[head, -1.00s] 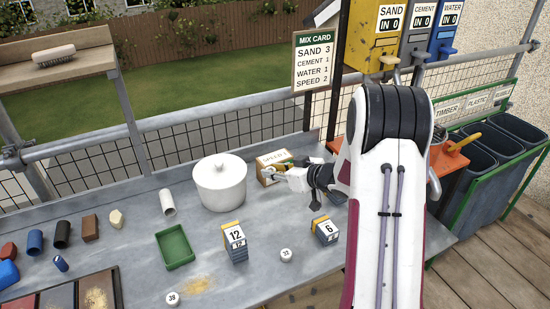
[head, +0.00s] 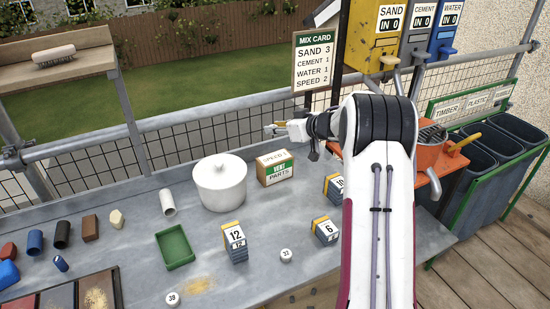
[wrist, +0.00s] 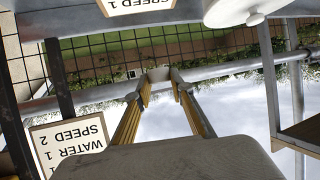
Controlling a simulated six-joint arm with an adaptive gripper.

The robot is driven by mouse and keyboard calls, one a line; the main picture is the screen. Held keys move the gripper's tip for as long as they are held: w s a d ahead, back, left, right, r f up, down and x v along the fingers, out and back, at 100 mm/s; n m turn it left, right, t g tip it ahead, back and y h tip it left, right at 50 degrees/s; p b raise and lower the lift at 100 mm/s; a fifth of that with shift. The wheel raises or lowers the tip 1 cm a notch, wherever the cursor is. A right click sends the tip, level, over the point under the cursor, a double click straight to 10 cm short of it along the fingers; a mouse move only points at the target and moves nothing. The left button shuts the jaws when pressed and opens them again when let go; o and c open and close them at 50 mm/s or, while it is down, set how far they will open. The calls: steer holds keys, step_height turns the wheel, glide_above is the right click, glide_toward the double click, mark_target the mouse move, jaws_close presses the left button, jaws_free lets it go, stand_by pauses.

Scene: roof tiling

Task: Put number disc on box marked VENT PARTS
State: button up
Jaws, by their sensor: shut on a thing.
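A small pale disc (wrist: 158,74) is pinched between the fingertips of my gripper (wrist: 160,90) in the wrist view; its number cannot be read. In the head view my gripper (head: 273,129) is raised in the air above and behind the cardboard box (head: 264,175). The box's front label reads PARTS, with a green upper line too small to read surely. Its top carries a SPEED 1 marking, also seen on the box in the wrist view (wrist: 108,10). Nothing is seen lying on the box top. Two other white number discs, 38 (head: 172,299) and 31 (head: 286,255), lie on the bench.
A white lidded pot (head: 221,187) stands close left of the box. A green tray (head: 175,246) lies left. The mesh fence and rail (head: 230,118) run behind the bench.

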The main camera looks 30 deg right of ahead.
steer(key=shift+d+f+m+h, duration=0.1)
steer(key=shift+d+m+h, duration=0.2)
steer(key=shift+h, duration=0.1)
steer(key=shift+f, duration=0.1)
glide_above(278, 159)
steer(key=shift+a+f, duration=0.1)
steer(key=shift+f, duration=2.95)
steer(key=shift+f, duration=0.1)
steer(key=shift+f, duration=1.75)
steer(key=shift+f, duration=0.1)
steer(key=o, duration=0.8)
